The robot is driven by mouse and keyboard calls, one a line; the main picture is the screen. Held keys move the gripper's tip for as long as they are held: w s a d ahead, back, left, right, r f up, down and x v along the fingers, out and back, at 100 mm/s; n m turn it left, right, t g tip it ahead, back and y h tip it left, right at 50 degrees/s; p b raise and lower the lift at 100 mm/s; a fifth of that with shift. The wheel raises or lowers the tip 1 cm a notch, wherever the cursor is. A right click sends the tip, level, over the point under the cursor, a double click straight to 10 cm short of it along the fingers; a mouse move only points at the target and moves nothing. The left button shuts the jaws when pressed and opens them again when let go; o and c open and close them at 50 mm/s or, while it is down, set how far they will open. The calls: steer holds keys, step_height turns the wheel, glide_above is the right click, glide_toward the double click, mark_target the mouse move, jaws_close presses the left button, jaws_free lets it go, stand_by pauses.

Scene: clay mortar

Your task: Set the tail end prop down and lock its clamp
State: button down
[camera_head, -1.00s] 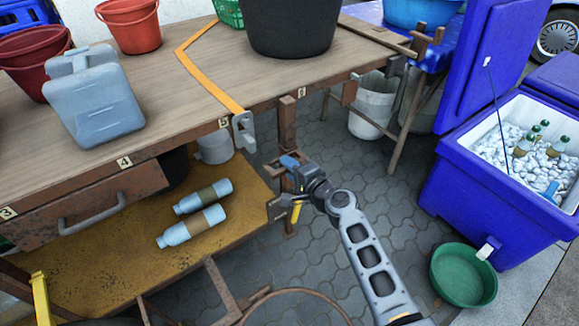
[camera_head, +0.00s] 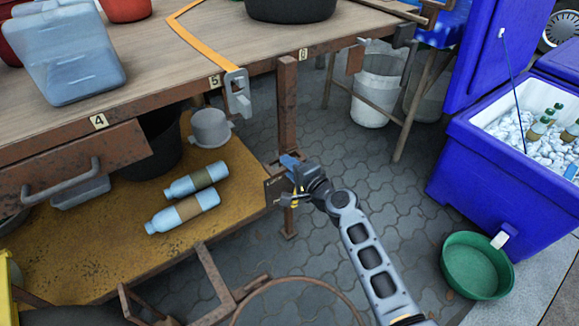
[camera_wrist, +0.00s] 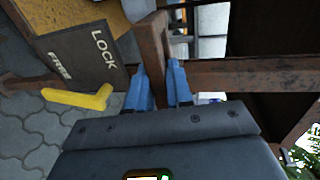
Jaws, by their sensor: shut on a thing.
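The tail end prop (camera_head: 287,105) is a brown, rusty post at the bench's near right end. Its small foot (camera_head: 289,234) appears at the paving; firm contact cannot be told. In the wrist view, my gripper (camera_wrist: 160,88) has its blue fingers on either side of the brown post (camera_wrist: 152,48), shut on it. In the head view, my gripper (camera_head: 290,165) is at the post's lower half. A dark plate (camera_wrist: 85,55) marked LOCK and FREE is beside the post. The yellow clamp lever (camera_wrist: 78,98) lies near the FREE word. My gripper partly hides the clamp in the head view.
The bench (camera_head: 140,75) has a lower shelf (camera_head: 105,225) holding two blue bottles and a grey pot (camera_head: 210,128). A blue cooler (camera_head: 470,165) and green basin (camera_head: 476,265) stand right. A rusty hoop (camera_head: 300,285) lies in front.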

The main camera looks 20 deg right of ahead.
steer(key=shift+f, duration=0.35)
steer(key=c, duration=1.2)
jaws_free()
steer(key=shift+s, duration=0.15)
steer(key=p+v, duration=0.2)
steer(key=v, duration=0.5)
steer(key=shift+s, duration=0.25)
steer(key=shift+s+d, duration=0.1)
